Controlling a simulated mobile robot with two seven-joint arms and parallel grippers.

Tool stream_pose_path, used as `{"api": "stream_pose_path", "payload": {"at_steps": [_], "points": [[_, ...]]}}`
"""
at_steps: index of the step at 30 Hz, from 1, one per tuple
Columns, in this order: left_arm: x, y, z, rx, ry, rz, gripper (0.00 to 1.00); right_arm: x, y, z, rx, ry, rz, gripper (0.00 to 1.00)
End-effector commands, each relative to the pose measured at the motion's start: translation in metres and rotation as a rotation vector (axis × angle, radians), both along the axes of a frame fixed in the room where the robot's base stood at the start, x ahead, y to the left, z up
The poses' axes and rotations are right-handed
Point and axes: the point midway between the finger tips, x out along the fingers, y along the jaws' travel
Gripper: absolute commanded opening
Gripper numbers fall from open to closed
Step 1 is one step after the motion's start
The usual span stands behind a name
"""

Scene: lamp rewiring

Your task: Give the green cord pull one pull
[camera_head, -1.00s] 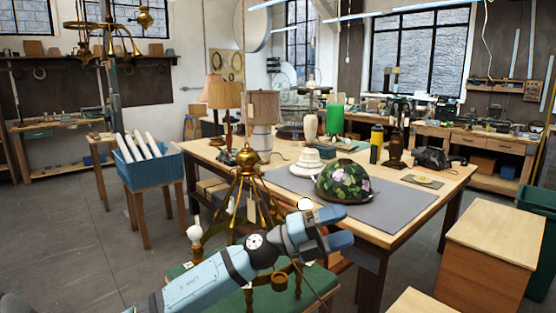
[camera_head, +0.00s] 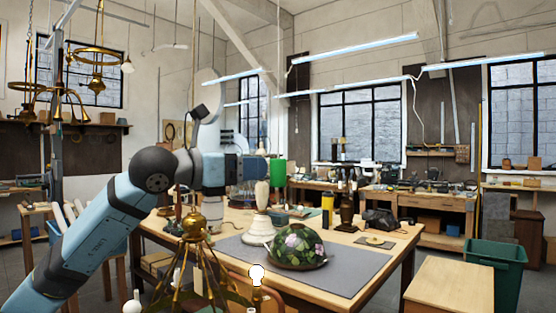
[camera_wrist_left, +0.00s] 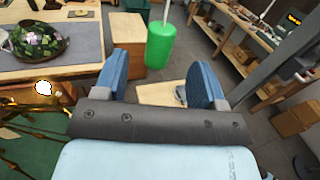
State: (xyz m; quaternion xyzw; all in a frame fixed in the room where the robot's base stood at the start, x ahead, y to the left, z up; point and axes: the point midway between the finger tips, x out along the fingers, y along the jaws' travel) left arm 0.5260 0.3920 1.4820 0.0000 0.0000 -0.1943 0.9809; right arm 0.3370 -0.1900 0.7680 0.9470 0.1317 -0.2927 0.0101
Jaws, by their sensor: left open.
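The green cord pull (camera_head: 277,171) is a bright green cylinder, seen just right of my left gripper's fingertips in the head view. In the left wrist view the green cord pull (camera_wrist_left: 160,44) hangs upright from a pale cord, ahead of the jaws and between the lines of the two fingers. My left gripper (camera_head: 262,169) is raised over the work table and points right. In the left wrist view its blue fingers (camera_wrist_left: 158,78) stand wide apart with nothing between them. Whether they touch the pull I cannot tell; it looks beyond the tips. My right gripper is out of view.
Below is the work table (camera_head: 340,277) with a grey mat, a floral stained-glass shade (camera_head: 297,246), a yellow-black bottle (camera_head: 327,209) and a white lamp base (camera_head: 262,226). A brass lamp frame (camera_head: 195,262) stands in front. A green bin (camera_head: 495,270) is at right.

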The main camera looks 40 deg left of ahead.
Motion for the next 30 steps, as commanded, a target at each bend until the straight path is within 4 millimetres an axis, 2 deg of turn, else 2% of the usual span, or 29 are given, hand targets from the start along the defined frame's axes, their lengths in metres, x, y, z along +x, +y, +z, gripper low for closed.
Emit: {"api": "stream_pose_path", "payload": {"at_steps": [1,5,12,18,26,27,30], "points": [[0.009,-0.005,0.005,-0.003,-0.001,-0.003,0.64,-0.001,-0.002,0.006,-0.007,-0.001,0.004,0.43],[0.033,-0.015,0.004,-0.002,-0.001,-0.004,0.64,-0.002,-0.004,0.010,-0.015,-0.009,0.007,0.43],[0.068,-0.028,0.002,-0.002,0.001,-0.003,0.64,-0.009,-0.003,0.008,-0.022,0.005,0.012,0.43],[0.080,-0.034,0.000,0.000,0.000,-0.002,0.64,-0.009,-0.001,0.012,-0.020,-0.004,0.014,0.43],[0.081,-0.034,-0.001,0.000,0.000,-0.002,0.64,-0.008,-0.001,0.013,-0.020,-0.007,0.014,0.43],[0.081,-0.034,-0.001,0.000,0.000,-0.002,0.62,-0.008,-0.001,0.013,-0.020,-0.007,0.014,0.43],[0.081,-0.034,-0.001,0.000,0.000,-0.002,0.39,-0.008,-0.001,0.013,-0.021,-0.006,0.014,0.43]]}}
